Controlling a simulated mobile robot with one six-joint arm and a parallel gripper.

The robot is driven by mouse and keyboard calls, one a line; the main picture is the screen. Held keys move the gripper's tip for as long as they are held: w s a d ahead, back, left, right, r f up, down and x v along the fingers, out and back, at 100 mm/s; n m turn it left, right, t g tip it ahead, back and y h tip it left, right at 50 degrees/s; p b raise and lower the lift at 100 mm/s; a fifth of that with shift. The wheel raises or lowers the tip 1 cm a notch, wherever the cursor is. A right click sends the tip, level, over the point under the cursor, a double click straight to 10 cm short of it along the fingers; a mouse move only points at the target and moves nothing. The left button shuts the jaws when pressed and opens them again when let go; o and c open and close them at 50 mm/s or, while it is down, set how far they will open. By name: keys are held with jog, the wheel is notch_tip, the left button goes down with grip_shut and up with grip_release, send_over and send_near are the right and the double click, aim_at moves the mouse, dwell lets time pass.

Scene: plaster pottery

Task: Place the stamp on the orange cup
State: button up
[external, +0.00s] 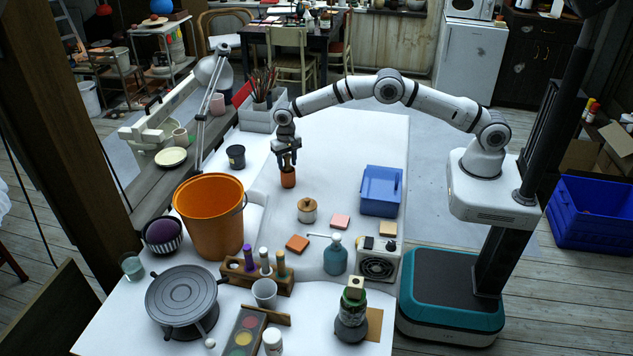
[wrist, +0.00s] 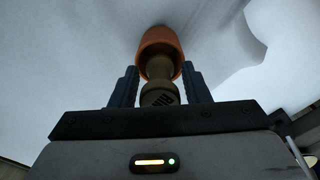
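The orange cup (external: 288,180) stands upright on the white table, directly below my gripper. In the wrist view the cup (wrist: 158,36) is straight ahead, past the fingertips. The brownish stamp (wrist: 160,68) lies in line between my gripper (wrist: 159,76) and the cup, its far end at the cup's mouth. Whether that end is inside or resting on the rim is hard to tell. My gripper (external: 288,157) points down over the cup. Its fingers stand on both sides of the stamp, with narrow gaps visible, so it looks open.
A dark cup (external: 236,157) and a grey box with brushes (external: 262,118) stand at the left and behind. A large orange bucket (external: 211,225) is front left. A lidded jar (external: 307,210) and a blue bin (external: 381,190) are to the right. Table behind the bin is clear.

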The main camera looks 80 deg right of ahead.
aim_at(287, 155)
jog(key=shift+o, duration=0.8)
jog(key=shift+r, duration=0.3)
notch_tip(287, 155, up, 12)
jog(key=shift+b, duration=0.8)
jog(key=s+d+r+n+t, duration=0.1)
jog(key=s+d+r+n, duration=0.1)
jog(key=s+r, duration=0.7)
jog(key=s+d+r+n+t, duration=0.1)
jog(key=s+d+r+n, duration=0.15)
jog(key=s+r, duration=0.6)
jog(key=s+d+f+n, duration=0.1)
jog(key=s+f+n, duration=0.1)
jog(key=s, duration=1.3)
jog(key=s+d+f+n+t, duration=0.1)
jog(key=s+f, duration=0.3)
jog(key=s, duration=1.2)
jog(key=shift+d+n, duration=0.55)
jog(key=shift+n, duration=0.2)
